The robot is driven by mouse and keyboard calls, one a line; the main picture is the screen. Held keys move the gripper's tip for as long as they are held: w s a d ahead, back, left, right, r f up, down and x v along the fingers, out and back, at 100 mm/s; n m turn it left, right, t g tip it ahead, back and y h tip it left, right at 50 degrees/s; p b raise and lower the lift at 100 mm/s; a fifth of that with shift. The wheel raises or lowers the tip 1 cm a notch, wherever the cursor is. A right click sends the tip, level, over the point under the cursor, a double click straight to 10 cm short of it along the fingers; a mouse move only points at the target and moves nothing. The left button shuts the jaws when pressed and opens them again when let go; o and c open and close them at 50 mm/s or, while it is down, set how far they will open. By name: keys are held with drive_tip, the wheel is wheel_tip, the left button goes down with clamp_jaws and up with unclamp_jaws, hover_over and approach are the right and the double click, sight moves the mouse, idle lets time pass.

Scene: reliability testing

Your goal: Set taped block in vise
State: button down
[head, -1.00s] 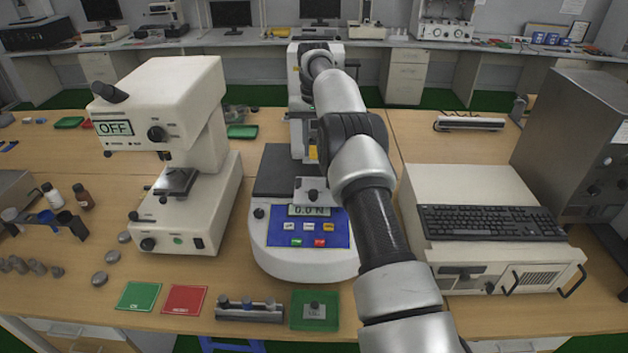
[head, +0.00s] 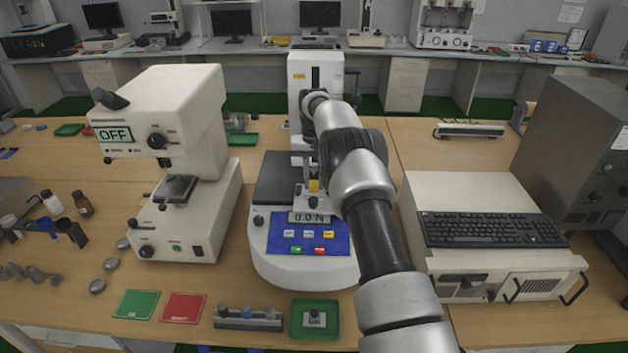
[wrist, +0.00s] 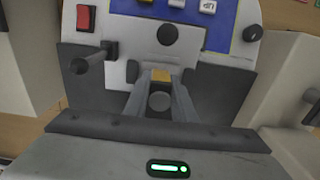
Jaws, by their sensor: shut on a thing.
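The taped block, whose yellow-orange end (head: 313,185) shows, is in my gripper (head: 308,164), just above the vise (head: 309,203) on the white force tester. In the wrist view, the two grey fingers of my gripper (wrist: 160,101) are shut on the block (wrist: 160,77), with its tan end at the fingertips. The light grey vise (wrist: 146,42) with a dark round knob lies directly beyond them. Whether the block touches the vise jaws cannot be told; the fingers hide most of it.
The tester's column (head: 303,75) rises behind my gripper. A hardness tester (head: 190,205) reading OFF stands to the left. A keyboard (head: 490,229) on a white case is to the right. A green tray (head: 314,318) holding a block sits in front.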

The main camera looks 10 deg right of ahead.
drive_tip(key=shift+f, duration=0.2)
drive_tip(key=c, duration=1.5)
unclamp_jaws()
drive_tip(key=shift+r, duration=0.15)
